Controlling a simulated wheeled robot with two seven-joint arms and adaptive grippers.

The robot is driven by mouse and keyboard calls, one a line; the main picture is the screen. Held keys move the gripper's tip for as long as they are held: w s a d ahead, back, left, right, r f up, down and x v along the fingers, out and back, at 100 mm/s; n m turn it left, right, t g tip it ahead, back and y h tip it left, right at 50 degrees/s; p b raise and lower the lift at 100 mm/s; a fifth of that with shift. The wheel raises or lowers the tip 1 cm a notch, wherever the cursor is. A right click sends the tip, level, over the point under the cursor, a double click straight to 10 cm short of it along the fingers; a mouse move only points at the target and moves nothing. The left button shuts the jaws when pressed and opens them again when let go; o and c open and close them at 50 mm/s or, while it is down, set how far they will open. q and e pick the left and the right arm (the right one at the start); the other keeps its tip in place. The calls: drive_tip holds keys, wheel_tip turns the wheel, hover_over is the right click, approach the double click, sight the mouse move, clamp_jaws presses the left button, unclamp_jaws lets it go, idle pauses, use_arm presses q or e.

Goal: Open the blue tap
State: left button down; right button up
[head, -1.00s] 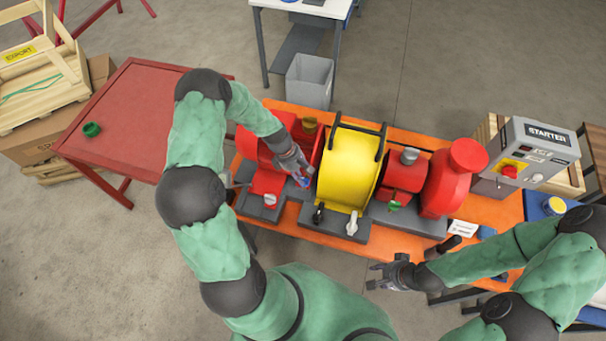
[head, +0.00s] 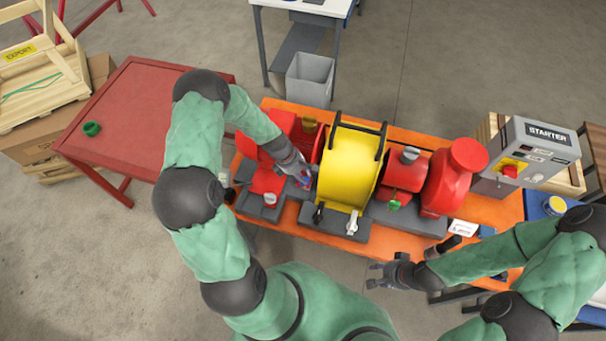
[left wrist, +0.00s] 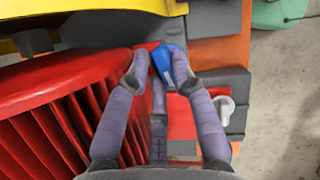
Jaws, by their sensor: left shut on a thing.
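The blue tap (left wrist: 162,64) shows in the left wrist view as a blue handle between the fingertips of my left gripper (left wrist: 158,62). The fingers are closed on it from both sides. In the head view my left gripper (head: 300,175) reaches down beside the yellow guard, on the red pump's side, and mostly hides the tap. My right gripper (head: 380,276) hangs empty with its fingers apart, in front of the orange bench edge.
The yellow guard (head: 347,170) stands right of my left gripper. A red finned housing (left wrist: 60,120) lies close beside it. Other valves, black (head: 319,212), white (head: 352,222) and green (head: 394,205), sit nearby. A starter box (head: 525,150) stands at the right.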

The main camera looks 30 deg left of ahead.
use_arm(q)
drive_tip(key=shift+n, duration=0.7)
drive_tip(key=c, duration=1.3)
unclamp_jaws()
drive_tip(key=v, duration=1.2)
drive_tip(key=shift+s+d, duration=0.25)
